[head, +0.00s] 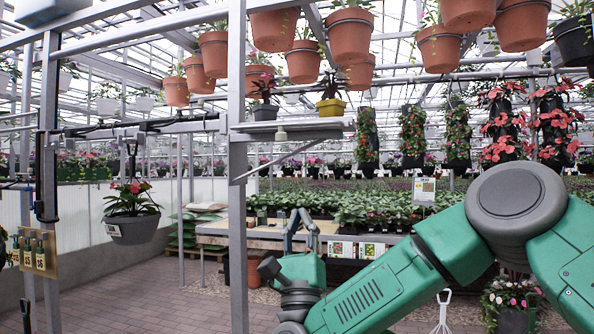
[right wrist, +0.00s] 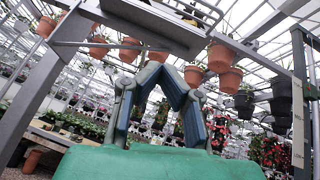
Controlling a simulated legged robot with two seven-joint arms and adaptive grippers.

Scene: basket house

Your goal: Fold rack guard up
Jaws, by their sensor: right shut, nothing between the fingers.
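A grey metal rack stands at the left in the head view. A horizontal grey bar with black fittings (head: 150,127) spans its two posts; I cannot tell for certain whether this is the rack guard. My right gripper (head: 298,213) is to the right of the rack's near post (head: 238,190), below a small bracketed shelf (head: 290,125). In the right wrist view the right gripper (right wrist: 160,75) points up with its blue-grey fingers meeting at the tips, shut and empty. The shelf's underside (right wrist: 140,33) shows above it there. My left gripper is not in view.
A hanging grey pot (head: 133,229) with flowers hangs below the bar. Terracotta pots (head: 350,35) hang overhead. A plant bench (head: 265,240) stands behind my right gripper. Brick floor is clear at lower left.

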